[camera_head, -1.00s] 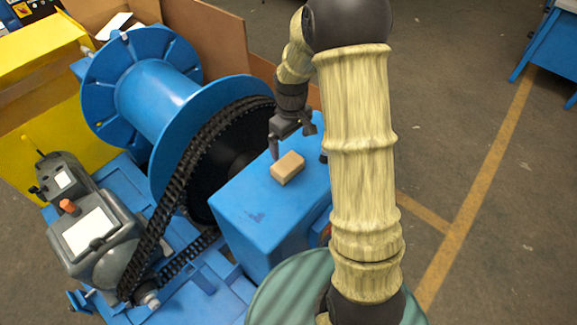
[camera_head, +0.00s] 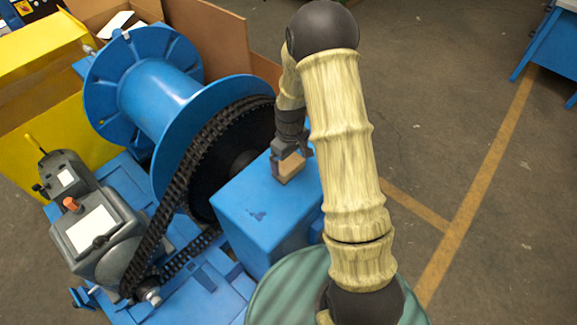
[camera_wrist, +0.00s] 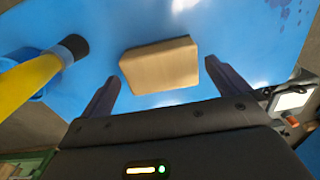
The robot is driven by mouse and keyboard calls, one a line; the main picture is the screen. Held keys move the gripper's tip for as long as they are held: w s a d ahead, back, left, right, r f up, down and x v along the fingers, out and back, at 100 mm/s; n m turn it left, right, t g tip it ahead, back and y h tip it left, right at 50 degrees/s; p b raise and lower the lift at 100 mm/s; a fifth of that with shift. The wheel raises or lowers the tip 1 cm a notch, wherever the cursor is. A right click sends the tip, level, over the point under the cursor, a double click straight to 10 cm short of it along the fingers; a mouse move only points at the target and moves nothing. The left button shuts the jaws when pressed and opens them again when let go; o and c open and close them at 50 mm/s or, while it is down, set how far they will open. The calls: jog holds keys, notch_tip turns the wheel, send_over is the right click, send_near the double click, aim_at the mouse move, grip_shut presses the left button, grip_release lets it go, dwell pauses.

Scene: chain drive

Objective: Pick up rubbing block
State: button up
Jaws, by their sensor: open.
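The rubbing block is a small tan block (camera_head: 290,167) lying on top of the blue box (camera_head: 258,215). My gripper (camera_head: 290,160) is right at the block, with its fingers reaching down beside it. In the wrist view the block (camera_wrist: 160,66) lies just beyond and between the two dark fingers of my gripper (camera_wrist: 160,88). The fingers are spread apart, and a gap shows between each finger and the block. Part of the block is hidden by the gripper in the head view.
A yellow handle with a black end (camera_wrist: 40,72) is left of the block in the wrist view. A black chain (camera_head: 172,195) and a large blue spool (camera_head: 155,95) stand left of the box. A grey motor unit (camera_head: 90,225) is farther left.

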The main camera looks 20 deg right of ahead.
aim_at(288, 162)
jog(key=shift+w+a+f+p, duration=0.1)
jog(key=shift+f+p, duration=0.1)
jog(key=shift+f, duration=0.55)
jog(key=shift+w+f+p, duration=0.15)
jog(key=shift+f+p, duration=0.05)
jog(key=shift+f, duration=0.5)
jog(key=shift+w+a+f+p, duration=0.1)
jog(key=shift+f+p, duration=0.1)
jog(key=shift+f, duration=0.55)
jog(key=c, duration=0.8)
jog(key=shift+o, duration=0.2)
jog(key=shift+r, duration=0.1)
notch_tip(288, 162, up, 10)
jog(key=shift+f+b, duration=0.1)
jog(key=shift+b, duration=0.85)
